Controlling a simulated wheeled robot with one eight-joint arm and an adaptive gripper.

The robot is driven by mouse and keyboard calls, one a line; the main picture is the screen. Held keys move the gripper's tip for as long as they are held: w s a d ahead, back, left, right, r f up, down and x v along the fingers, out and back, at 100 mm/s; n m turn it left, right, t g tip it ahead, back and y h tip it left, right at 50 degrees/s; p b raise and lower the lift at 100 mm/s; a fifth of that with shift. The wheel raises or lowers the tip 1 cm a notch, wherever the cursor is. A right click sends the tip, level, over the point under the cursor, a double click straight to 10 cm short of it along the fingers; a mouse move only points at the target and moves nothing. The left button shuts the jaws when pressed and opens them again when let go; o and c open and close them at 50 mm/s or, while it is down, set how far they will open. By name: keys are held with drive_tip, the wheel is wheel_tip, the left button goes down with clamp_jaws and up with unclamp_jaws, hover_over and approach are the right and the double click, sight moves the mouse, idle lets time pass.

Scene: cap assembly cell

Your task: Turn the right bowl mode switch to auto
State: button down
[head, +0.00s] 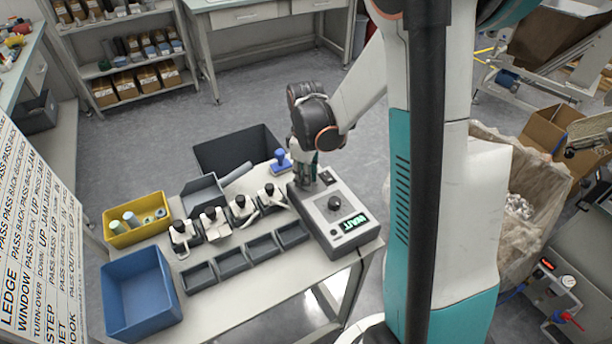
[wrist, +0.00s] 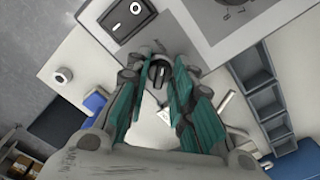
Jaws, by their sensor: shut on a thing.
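A grey control box (head: 345,235) stands at the right end of the table. A small black rotary switch (wrist: 158,72) is on its face in the wrist view. The switch carries a pale pointer mark. My gripper (wrist: 158,78) is shut around this switch, a finger on each side. In the head view my gripper (head: 308,178) reaches down onto the far left part of the box and hides the switch. No label or position mark for the switch can be read.
The box also has a black rocker switch (wrist: 128,14), a large black dial (head: 334,203) and a green display (head: 354,222). Black trays (head: 262,247), small stands, a yellow bin (head: 137,232) and a blue bin (head: 140,292) lie left.

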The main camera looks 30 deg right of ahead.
drive_tip(key=shift+n, duration=0.6)
drive_tip(key=c, duration=1.4)
unclamp_jaws()
drive_tip(key=shift+o, duration=0.2)
drive_tip(key=shift+r, duration=0.1)
wheel_tip(320, 180, up, 12)
